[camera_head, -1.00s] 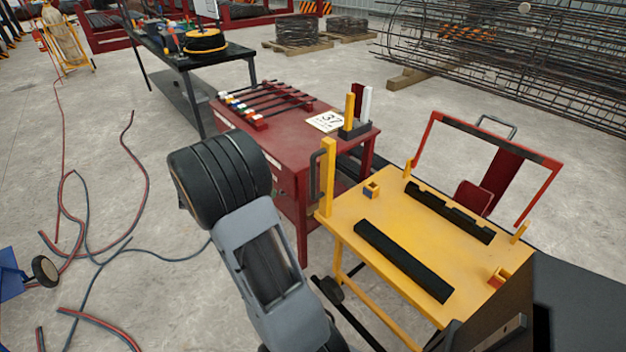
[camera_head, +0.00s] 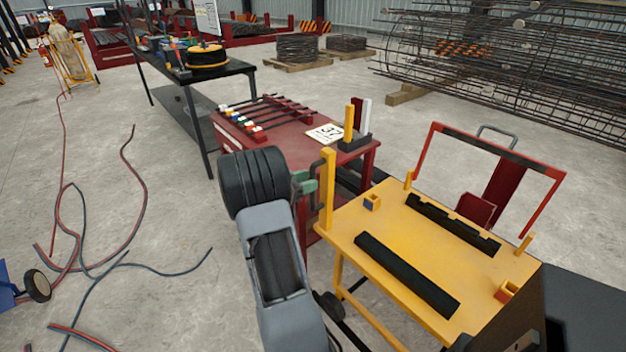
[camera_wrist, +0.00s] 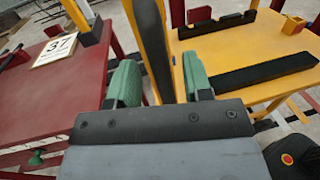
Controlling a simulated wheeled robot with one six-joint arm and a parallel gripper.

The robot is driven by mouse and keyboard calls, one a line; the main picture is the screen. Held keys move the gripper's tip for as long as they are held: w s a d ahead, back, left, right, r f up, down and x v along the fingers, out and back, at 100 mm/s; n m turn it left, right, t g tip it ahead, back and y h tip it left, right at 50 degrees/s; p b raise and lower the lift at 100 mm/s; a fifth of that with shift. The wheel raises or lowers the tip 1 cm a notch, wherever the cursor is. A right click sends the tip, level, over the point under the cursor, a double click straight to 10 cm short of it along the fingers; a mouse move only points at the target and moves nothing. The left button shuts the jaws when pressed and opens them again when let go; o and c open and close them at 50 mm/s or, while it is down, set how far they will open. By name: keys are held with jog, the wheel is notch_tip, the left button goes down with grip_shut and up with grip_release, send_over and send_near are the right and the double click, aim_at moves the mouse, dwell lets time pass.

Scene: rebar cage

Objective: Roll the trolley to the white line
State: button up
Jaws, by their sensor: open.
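The yellow-topped trolley (camera_head: 395,246) stands at the right in the head view, and part of its top (camera_wrist: 235,48) shows in the wrist view. A dark upright handle bar (camera_wrist: 151,42) is beside its yellow post (camera_head: 328,190). My gripper (camera_head: 305,184) is at this left edge of the trolley. In the wrist view the green fingers of my gripper (camera_wrist: 160,84) are apart, with the dark bar between them. I cannot tell whether they touch it. The trolley's wheels are mostly hidden.
A red table (camera_head: 285,125) with a card marked 37 (camera_head: 325,134) stands close behind the trolley. A black bench (camera_head: 225,68) is farther back. Hoses (camera_head: 75,215) lie on the floor at left. A rebar cage (camera_head: 500,70) fills the back right. Open floor lies between.

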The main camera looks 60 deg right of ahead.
jog(key=shift+x, duration=1.15)
grip_shut()
